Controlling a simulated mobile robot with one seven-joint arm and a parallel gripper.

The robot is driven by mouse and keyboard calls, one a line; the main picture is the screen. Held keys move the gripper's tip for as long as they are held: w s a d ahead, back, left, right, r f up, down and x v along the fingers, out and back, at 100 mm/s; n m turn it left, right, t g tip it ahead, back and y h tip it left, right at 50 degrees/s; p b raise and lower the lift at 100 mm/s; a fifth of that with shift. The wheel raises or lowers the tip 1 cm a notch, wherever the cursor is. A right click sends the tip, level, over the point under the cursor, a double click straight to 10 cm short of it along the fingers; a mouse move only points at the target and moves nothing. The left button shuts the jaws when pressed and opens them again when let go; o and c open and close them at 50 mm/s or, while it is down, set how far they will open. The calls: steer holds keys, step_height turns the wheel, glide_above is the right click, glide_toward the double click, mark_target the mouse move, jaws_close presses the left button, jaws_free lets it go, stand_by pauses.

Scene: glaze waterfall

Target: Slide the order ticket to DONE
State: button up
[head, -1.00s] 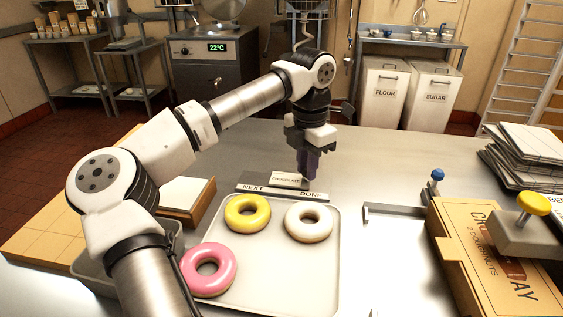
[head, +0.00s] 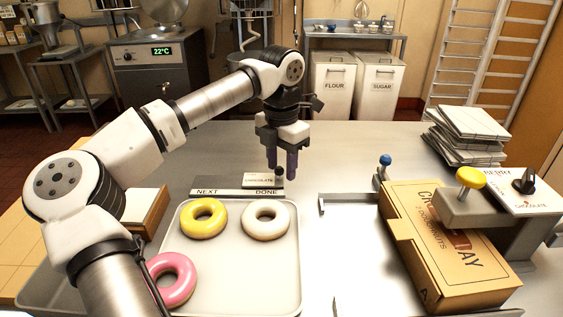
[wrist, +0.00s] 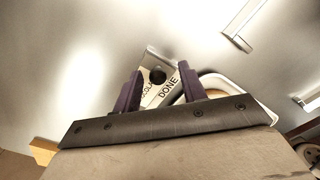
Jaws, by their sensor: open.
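The order ticket (head: 258,181), a small pale card reading CHOCOLATE, stands at the right end of the grey rail (head: 235,192), behind the word DONE. NEXT is printed at the rail's left end. A dark round knob (head: 279,175) is at the ticket's right end. My gripper (head: 281,172) is open and empty, its two purple fingers apart over the knob. In the wrist view the knob (wrist: 157,76) shows between the fingers, apart from both. Part of the ticket's print (wrist: 148,90) shows there, and the left finger hides some of it.
A tray (head: 290,285) with yellow, white and pink doughnuts lies in front of the rail. A doughnut box (head: 445,245) and a yellow-knobbed device (head: 470,178) stand at the right. Stacked boxes (head: 465,135) are behind. The counter behind the rail is clear.

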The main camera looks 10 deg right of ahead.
step_height(320, 180, up, 14)
stand_by(0.5)
steer(key=shift+f, duration=0.1)
